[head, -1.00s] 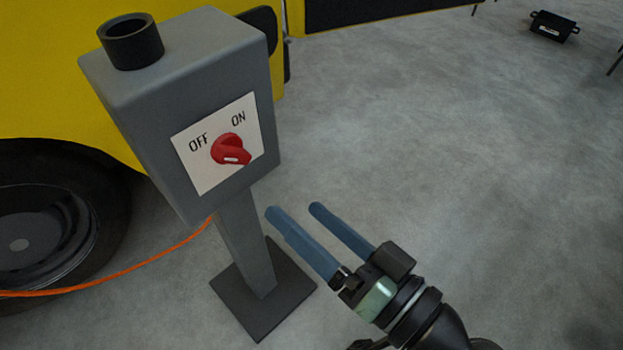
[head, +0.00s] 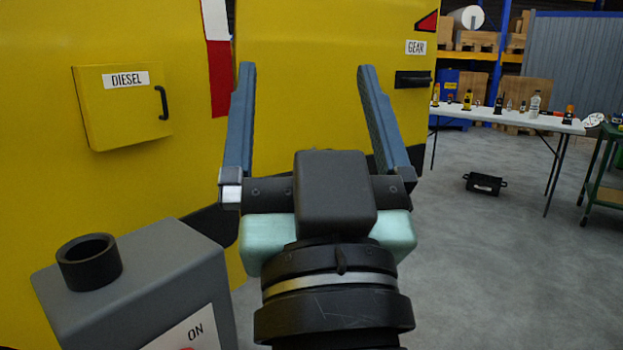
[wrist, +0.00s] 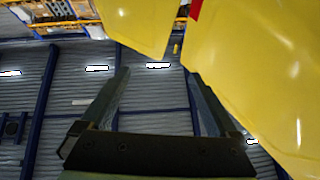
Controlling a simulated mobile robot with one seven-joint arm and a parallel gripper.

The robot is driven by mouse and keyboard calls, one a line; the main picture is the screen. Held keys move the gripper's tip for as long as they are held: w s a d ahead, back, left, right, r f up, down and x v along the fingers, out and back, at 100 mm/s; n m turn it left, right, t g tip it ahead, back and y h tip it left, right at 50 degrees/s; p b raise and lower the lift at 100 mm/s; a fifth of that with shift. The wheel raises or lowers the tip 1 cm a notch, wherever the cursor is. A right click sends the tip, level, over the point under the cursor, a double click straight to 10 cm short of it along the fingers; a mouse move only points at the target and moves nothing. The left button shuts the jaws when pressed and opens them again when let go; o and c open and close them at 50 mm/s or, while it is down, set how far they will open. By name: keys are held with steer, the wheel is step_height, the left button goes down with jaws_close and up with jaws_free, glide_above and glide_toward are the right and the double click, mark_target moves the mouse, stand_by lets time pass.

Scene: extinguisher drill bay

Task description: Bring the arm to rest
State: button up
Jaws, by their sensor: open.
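My gripper (head: 305,85) is open and empty in the middle of the head view, raised with its blue fingers pointing up. The yellow vehicle (head: 290,30) stands behind it. In the wrist view my gripper (wrist: 160,88) shows its fingers spread, with nothing between them but the far ceiling (wrist: 155,110). The grey switch box (head: 140,285) stands at the lower left of the head view, apart from my gripper. Only the ON part of its white plate (head: 185,335) shows, and the red knob is almost wholly cut off by the lower edge.
The vehicle has a yellow DIESEL flap (head: 120,105) at left and a dark GEAR handle (head: 413,79). A white table (head: 500,117) with several small items stands at the back right. A black box (head: 485,184) lies on the floor. A green cart (head: 602,170) is at the right edge.

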steer(key=s+r+t+h+p, duration=0.1)
steer(key=s+r+p, duration=0.1)
steer(key=r+p, duration=1.5)
steer(key=s+r+t+h+p, duration=0.1)
steer(key=s+r+p, duration=0.1)
steer(key=r+p, duration=1.6)
step_height(320, 180, up, 6)
steer(key=shift+f+m, duration=0.25)
steer(key=shift+m, duration=0.15)
steer(key=shift+s, duration=0.1)
steer(key=shift+c, duration=0.3)
